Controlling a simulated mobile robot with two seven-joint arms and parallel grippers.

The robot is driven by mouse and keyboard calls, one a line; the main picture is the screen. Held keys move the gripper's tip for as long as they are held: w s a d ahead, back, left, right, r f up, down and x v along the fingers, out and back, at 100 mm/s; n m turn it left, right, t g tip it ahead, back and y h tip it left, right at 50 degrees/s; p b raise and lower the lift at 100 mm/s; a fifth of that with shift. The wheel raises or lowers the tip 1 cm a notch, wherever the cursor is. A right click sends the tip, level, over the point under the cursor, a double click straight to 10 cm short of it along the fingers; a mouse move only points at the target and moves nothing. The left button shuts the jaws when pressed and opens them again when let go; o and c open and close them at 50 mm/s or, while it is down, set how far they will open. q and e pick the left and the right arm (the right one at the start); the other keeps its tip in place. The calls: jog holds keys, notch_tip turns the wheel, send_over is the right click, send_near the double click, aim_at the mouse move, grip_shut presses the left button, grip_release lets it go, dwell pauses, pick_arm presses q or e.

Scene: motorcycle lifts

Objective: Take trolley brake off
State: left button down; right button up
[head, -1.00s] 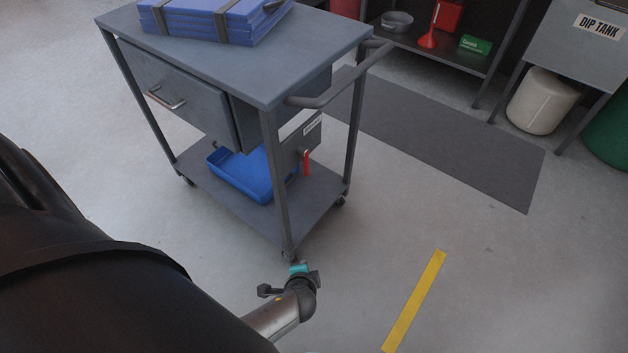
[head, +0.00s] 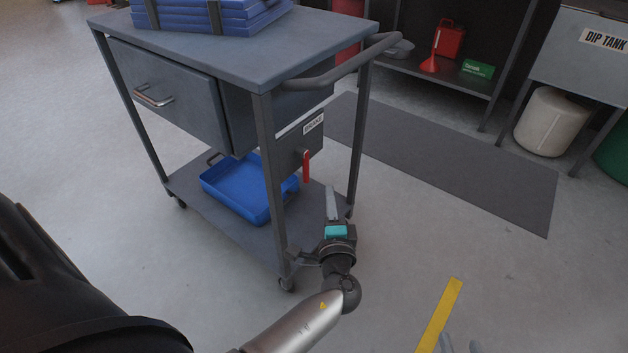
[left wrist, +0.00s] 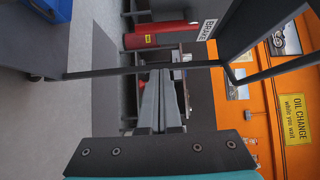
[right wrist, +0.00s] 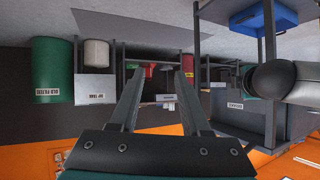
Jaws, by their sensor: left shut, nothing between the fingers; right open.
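The grey trolley (head: 235,55) stands left of centre in the head view. A grey panel with a BRAKE label (head: 313,124) is under its top at the handle end. The red brake lever (head: 306,166) hangs down from a pivot on this panel. My left gripper (head: 331,188) is shut and empty, its fingers pointing up, below and right of the lever and apart from it.
A blue tray (head: 237,190) lies on the trolley's lower shelf and blue cases (head: 215,15) on top. The trolley's bar handle (head: 340,68) juts out above the left gripper. A dark mat (head: 450,160) and a yellow floor strip (head: 438,315) lie right, with open floor around.

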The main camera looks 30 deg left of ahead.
aim_at(306, 167)
pick_arm(q)
jog(key=shift+w+a, duration=0.1)
dwell(0.3)
jog(key=w+a+b, duration=0.3)
jog(key=w+a, duration=0.1)
jog(key=a, duration=0.2)
jog(key=shift+a, duration=0.35)
pick_arm(e)
jog(key=shift+s+a+r+m+t+y, duration=0.2)
jog(key=shift+a+r+t+y, duration=0.35)
jog(key=shift+a+r+t, duration=0.55)
jog(key=shift+s+a+r+m+t+y, duration=0.2)
jog(key=shift+a+r+t+y, duration=0.35)
jog(key=shift+t, duration=0.95)
jog(key=shift+a+f, duration=0.15)
